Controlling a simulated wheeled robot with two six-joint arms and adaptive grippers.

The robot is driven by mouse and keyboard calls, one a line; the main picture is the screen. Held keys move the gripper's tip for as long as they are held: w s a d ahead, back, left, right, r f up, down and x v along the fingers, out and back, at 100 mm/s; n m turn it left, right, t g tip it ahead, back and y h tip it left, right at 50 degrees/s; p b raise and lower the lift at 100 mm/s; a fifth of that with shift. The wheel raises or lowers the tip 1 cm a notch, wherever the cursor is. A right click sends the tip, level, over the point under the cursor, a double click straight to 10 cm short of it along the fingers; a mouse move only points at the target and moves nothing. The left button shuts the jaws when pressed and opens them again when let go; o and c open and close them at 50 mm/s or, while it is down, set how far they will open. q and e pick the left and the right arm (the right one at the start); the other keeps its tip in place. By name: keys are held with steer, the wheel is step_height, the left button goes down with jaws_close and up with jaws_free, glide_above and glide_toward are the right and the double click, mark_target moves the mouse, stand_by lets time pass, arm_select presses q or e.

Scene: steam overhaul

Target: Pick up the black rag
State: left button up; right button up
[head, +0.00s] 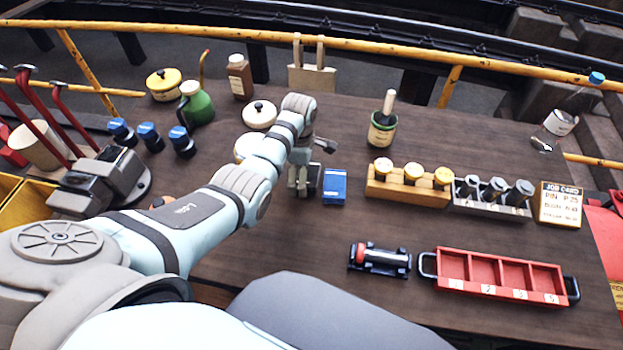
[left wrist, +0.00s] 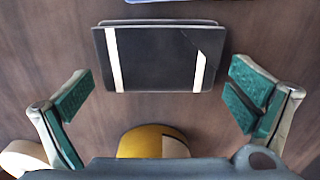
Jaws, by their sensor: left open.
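The black rag (left wrist: 155,60) shows in the left wrist view as a flat, dark folded rectangle with two pale stripes, lying on the brown tabletop. My left gripper (head: 303,182) points down at the table in the head view and hides most of the rag there. In the left wrist view its green-padded fingers stand wide apart, with the rag ahead between them and clear of both pads. The gripper is open and empty. My right gripper is not in view.
A blue folded item (head: 334,187) lies just right of my left gripper. A cream pot (head: 247,146) stands close on its left. A wooden block with yellow-topped pieces (head: 408,190) and a red tray (head: 497,274) lie right.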

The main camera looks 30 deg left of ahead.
arm_select(q)
steer(key=shift+r, duration=0.2)
steer(key=c, duration=1.2)
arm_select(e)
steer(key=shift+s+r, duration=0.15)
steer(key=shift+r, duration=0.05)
